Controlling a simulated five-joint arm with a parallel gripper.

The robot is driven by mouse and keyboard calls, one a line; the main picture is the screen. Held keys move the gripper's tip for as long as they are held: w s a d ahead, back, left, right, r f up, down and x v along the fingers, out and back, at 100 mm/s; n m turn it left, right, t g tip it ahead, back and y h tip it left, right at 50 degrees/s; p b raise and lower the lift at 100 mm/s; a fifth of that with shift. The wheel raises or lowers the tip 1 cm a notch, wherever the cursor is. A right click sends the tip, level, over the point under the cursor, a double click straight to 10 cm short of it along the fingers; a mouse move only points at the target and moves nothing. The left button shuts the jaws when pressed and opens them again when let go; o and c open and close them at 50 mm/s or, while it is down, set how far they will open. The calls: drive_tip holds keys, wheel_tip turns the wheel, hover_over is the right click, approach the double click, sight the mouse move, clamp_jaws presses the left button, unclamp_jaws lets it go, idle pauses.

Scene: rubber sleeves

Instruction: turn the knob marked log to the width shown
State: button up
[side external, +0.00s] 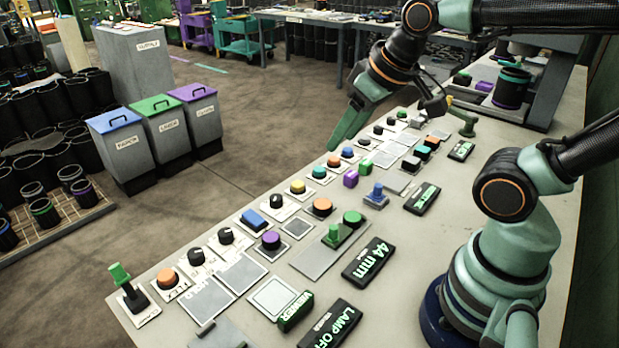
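Several black knobs with pale pointer marks stand on the long grey bench, among them a front-left knob (196,257), a second knob (226,236) and a third knob (276,201). A black display (369,262) reads "44 mm" in green. My gripper (401,140) is over the far part of the bench, its green fingers spread wide. It is empty and apart from the front-left knobs.
Coloured push buttons, blank plates and small levers crowd the bench. A green lever (127,283) stands upright at the front left corner. A "LAMP OFF" sign (330,326) lies at the front. Three lidded bins (163,140) stand on the floor beyond the bench's left edge.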

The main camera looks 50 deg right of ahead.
drive_tip(key=shift+o, duration=0.9)
drive_tip(key=w, duration=0.2)
drive_tip(key=w+m+g, duration=0.1)
drive_tip(key=w+m, duration=0.1)
drive_tip(key=w, duration=0.1)
drive_tip(key=shift+w+d+r+g, duration=0.15)
drive_tip(key=shift+w+r+g, duration=0.1)
drive_tip(key=shift+w+g, duration=0.05)
drive_tip(key=m+g, duration=0.4)
drive_tip(key=m, duration=0.3)
hover_over(276, 197)
wheel_tip(276, 197, down, 13)
wheel_tip(276, 197, down, 12)
drive_tip(key=shift+r, duration=0.1)
clamp_jaws()
